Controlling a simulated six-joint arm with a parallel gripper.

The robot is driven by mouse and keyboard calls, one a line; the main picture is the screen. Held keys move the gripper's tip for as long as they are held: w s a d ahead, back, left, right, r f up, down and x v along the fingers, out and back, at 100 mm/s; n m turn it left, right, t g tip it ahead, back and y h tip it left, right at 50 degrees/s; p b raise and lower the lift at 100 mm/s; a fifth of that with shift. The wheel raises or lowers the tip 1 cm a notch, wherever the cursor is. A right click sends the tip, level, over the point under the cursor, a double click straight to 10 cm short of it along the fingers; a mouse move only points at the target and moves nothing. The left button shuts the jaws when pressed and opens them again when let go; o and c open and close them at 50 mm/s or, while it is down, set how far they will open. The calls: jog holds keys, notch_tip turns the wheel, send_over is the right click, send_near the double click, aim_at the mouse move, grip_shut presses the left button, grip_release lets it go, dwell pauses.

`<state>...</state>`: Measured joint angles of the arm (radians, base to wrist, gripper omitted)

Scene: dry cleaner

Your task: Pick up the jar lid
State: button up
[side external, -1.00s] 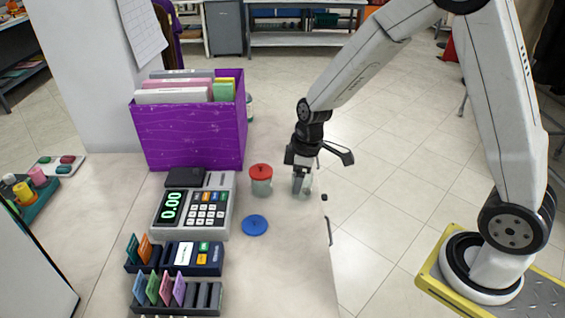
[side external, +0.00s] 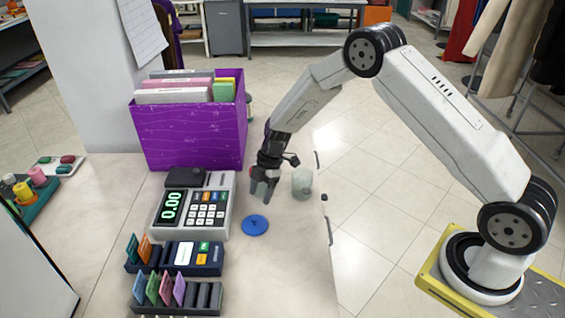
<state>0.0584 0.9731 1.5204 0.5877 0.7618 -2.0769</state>
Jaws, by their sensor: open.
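A round blue lid (side external: 255,225) with a small knob lies flat on the counter, in front of the jars. My gripper (side external: 264,187) is open, pointing down at the spot of the red-lidded jar, behind the lid in the picture and apart from it. It hides that jar almost wholly, so I cannot tell whether the fingers touch it. A pale glass jar (side external: 302,182) without a lid stands just right of my gripper.
A cash register (side external: 222,212) stands left of the lid, and a purple file box (side external: 188,135) behind it. Card holders (side external: 195,257) lie front left. The counter (side external: 285,270) is clear in front of the lid; its edge runs along the right.

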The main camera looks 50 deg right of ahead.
aim_at(254, 218)
jog(key=shift+f, duration=0.1)
jog(key=shift+x, duration=1.25)
jog(key=shift+f, duration=0.1)
jog(key=shift+x, duration=2.5)
jog(key=shift+s, duration=0.1)
grip_shut()
